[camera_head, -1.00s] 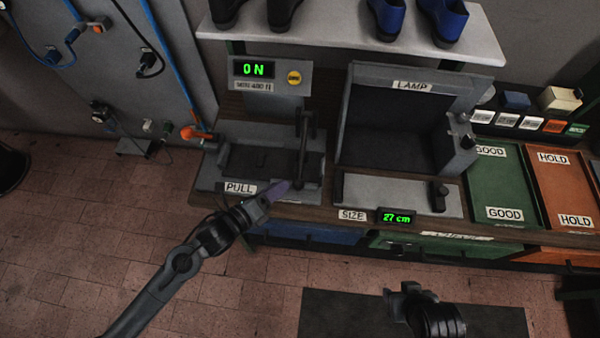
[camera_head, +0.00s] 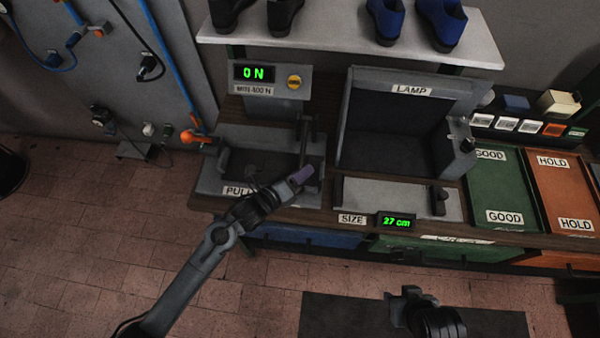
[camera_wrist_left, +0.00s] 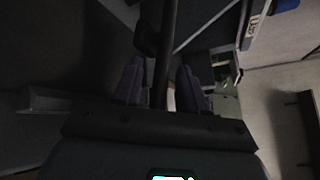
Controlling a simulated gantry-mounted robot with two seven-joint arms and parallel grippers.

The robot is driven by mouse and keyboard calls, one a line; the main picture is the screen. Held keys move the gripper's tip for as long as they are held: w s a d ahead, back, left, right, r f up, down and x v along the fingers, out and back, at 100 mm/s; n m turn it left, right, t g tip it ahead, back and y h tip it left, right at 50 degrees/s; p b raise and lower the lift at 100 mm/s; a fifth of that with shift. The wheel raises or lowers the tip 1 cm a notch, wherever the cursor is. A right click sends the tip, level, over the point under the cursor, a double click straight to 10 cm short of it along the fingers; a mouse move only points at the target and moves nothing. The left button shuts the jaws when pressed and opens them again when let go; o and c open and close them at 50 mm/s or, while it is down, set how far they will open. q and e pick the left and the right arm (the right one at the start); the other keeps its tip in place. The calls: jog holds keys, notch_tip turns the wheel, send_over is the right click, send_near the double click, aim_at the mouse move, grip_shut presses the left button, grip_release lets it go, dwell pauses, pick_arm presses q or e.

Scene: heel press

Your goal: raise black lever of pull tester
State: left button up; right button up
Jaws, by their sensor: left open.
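The pull tester (camera_head: 208,186) is a grey bench unit with a dark recess and a PULL label. Its black lever (camera_head: 303,135) is at the right side of the recess; its lower part is partly hidden by my gripper. My left gripper (camera_head: 302,176), with purple-grey fingertips, is over the tester's front right, by the lever. In the left wrist view the fingers (camera_wrist_left: 160,85) are open, with a dark bar, apparently the lever (camera_wrist_left: 165,45), running between them; contact cannot be told. My right gripper (camera_head: 405,296) is low in the picture, away from the bench; its jaws are unclear.
The display (camera_head: 254,73) above the tester reads "0 N", beside a yellow knob (camera_head: 294,82). The lamp box (camera_head: 410,90) and size gauge (camera_head: 365,195) stand to the right. Green (camera_head: 505,216) and orange (camera_head: 574,222) trays lie farther right. Shoes stand on the shelf (camera_head: 340,38) above.

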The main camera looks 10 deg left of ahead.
pick_arm(q)
grip_shut()
jog(key=shift+r+p, duration=0.4)
jog(key=shift+p, duration=0.2)
jog(key=r+g+p, duration=0.1)
jog(key=r+p, duration=0.2)
jog(key=p, duration=0.2)
jog(key=r+n+g+y+p, duration=0.1)
jog(key=r+g+p, duration=0.1)
jog(key=p, duration=0.3)
jog(key=r+n+g+p, duration=0.1)
jog(key=r+g+p, duration=0.1)
jog(key=r+p, duration=0.2)
jog(key=shift+w+r+p, duration=0.25)
jog(key=shift+w+p, duration=0.15)
jog(key=shift+p, duration=0.45)
jog(key=shift+w+r+n+g+p, duration=0.15)
jog(key=shift+r+n+g+p, duration=0.2)
jog(key=shift+p, duration=0.25)
jog(key=shift+f, duration=0.1)
